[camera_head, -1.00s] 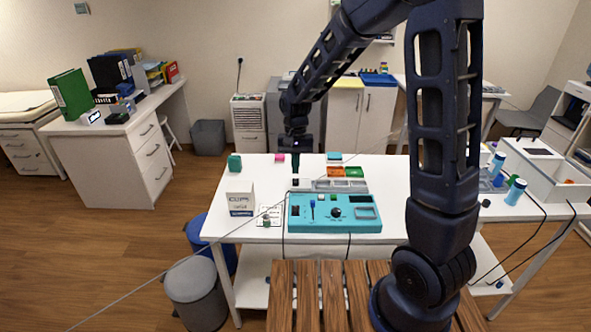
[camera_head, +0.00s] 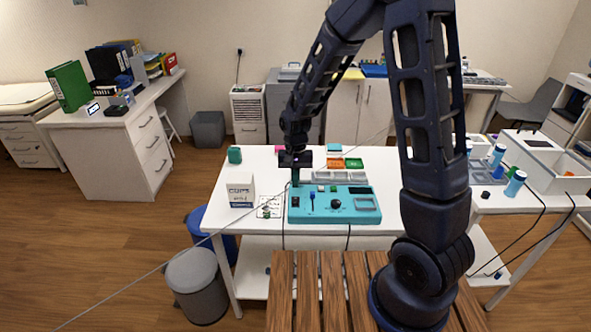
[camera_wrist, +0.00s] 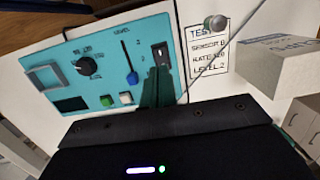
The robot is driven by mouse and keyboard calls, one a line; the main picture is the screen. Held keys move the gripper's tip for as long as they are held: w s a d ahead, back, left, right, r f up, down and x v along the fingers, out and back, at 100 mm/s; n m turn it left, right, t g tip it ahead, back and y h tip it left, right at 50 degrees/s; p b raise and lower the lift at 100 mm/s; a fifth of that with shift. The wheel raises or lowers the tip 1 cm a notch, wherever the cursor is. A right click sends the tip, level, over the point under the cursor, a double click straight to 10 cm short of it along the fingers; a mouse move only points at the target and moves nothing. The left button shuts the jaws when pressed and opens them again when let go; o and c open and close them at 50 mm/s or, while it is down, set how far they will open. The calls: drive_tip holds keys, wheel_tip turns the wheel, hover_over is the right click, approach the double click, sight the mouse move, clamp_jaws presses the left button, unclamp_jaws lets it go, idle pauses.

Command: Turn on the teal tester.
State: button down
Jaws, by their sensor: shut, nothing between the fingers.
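The teal tester (camera_head: 345,216) lies on the white table. In the wrist view the tester (camera_wrist: 110,45) shows a black rocker switch (camera_wrist: 161,54), a blue slider (camera_wrist: 130,63), a black knob (camera_wrist: 88,66), a green button (camera_wrist: 107,100), a white button (camera_wrist: 126,98), a dark display (camera_wrist: 72,104) and a grey square frame (camera_wrist: 45,78). My gripper (camera_head: 296,185) is shut and empty at the tester's back left corner. Its green fingers (camera_wrist: 157,88) point toward the rocker switch and partly cover the panel beside it. I cannot tell whether they touch, or how the switch is set.
A printed card (camera_wrist: 208,62) with a small knobbed piece (camera_wrist: 215,23) lies beside the tester. A white CUPS box (camera_head: 240,190) stands left of the card. Small trays (camera_head: 336,163) lie behind the tester. A thin cable crosses diagonally near the gripper.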

sight(296, 202)
drive_tip(key=f, duration=0.6)
drive_tip(key=shift+s, duration=0.4)
drive_tip(key=shift+s+f, duration=0.15)
drive_tip(key=shift+f, duration=0.15)
drive_tip(key=shift+w+r, duration=0.1)
drive_tip(key=shift+w, duration=0.15)
drive_tip(key=shift+w+r, duration=0.15)
drive_tip(key=shift+w, duration=0.5)
wheel_tip(296, 202, up, 14)
drive_tip(key=w, duration=0.2)
